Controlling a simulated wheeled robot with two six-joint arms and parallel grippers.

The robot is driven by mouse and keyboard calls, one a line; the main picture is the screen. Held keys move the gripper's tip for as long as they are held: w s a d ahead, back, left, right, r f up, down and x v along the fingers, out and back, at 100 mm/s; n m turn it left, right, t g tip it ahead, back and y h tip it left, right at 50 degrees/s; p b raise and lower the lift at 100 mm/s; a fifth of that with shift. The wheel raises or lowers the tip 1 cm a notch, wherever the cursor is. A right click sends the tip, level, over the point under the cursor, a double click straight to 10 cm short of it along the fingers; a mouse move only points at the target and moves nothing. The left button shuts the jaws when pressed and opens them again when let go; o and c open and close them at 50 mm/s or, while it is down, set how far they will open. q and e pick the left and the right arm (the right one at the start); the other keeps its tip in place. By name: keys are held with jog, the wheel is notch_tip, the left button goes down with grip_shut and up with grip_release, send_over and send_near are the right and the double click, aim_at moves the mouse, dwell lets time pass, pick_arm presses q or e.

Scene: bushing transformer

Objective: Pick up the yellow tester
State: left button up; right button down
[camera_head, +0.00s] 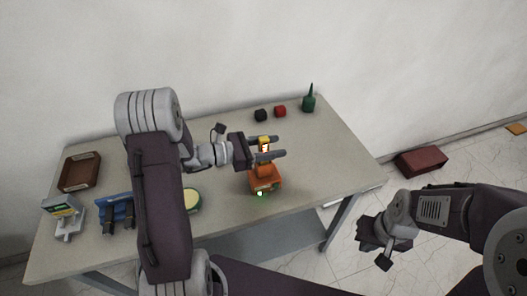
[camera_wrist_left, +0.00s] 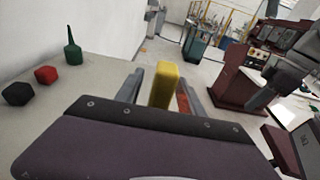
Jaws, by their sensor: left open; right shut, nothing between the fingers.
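The yellow tester (camera_head: 264,144) stands upright at an orange stand (camera_head: 265,180) on the table, with a lit orange display on its front. My left gripper (camera_head: 280,147) is open, its two fingers on either side of the tester. In the left wrist view the yellow tester (camera_wrist_left: 165,84) shows between the fingers of the left gripper (camera_wrist_left: 162,75), with a visible gap on the left. Contact on the other side is hard to tell. My right gripper (camera_head: 368,234) is shut and empty, off the table's right side.
On the table (camera_head: 335,165) are a black block (camera_head: 261,115), a red block (camera_head: 280,111), a green bottle (camera_head: 309,102), a brown tray (camera_head: 80,172), a yellow-topped round item (camera_head: 193,200) and blue-and-black items (camera_head: 115,212). A red box (camera_head: 421,162) lies on the floor.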

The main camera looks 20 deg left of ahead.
pick_arm(q)
jog(key=shift+w, duration=0.15)
grip_shut()
jog(key=shift+r, duration=0.1)
notch_tip(320, 180, up, 18)
jog(key=p, duration=0.8)
jog(key=shift+r, duration=0.15)
